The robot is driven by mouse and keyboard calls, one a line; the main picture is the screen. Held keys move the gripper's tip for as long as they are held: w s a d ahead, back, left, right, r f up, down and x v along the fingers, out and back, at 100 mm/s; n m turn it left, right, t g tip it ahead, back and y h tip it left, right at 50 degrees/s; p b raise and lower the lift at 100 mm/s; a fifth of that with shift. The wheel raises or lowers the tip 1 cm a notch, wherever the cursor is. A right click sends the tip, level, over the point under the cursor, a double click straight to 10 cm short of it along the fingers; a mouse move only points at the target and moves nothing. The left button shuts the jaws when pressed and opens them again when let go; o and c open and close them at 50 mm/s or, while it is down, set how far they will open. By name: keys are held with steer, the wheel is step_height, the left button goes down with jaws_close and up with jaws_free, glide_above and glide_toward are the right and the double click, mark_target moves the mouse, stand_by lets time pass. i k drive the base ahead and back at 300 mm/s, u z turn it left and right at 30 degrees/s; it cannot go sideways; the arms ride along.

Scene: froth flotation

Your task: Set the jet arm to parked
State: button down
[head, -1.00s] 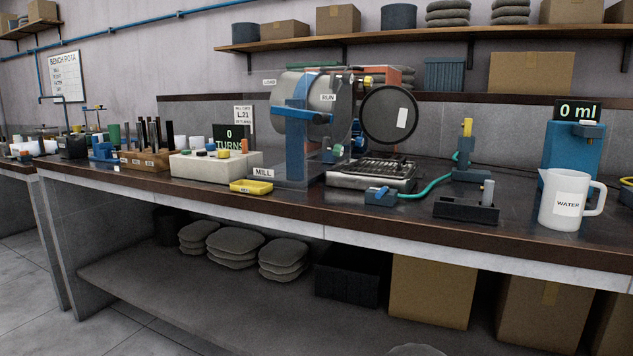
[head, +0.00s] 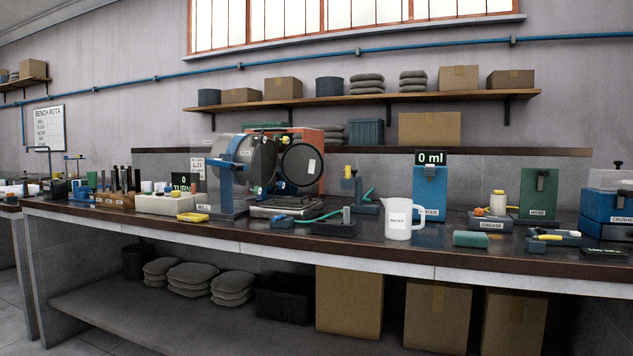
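No label in view names the jet arm. A likely part is the small blue stand (head: 348,186) with a yellow top, right of the mill (head: 228,190) on the bench. A teal hose (head: 325,215) runs from near its foot to a small blue block (head: 281,221) in front of the metal grid tray (head: 283,208). The stand looks upright; I cannot tell which setting it is in. A dark tray with a short grey post (head: 346,215) lies in front of it. My gripper is not in view.
A white water jug (head: 398,219) stands near the bench's front edge, before the blue water dispenser (head: 430,190) reading 0 ml. Boxes and sacks fill the lower shelf.

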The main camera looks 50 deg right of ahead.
mark_target(346, 184)
steer(key=z, duration=1.4)
steer(key=i, duration=1.05)
steer(key=z, duration=0.35)
steer(key=k, duration=0.45)
steer(key=z, duration=0.7)
steer(key=i, duration=0.75)
steer(key=u, duration=0.5)
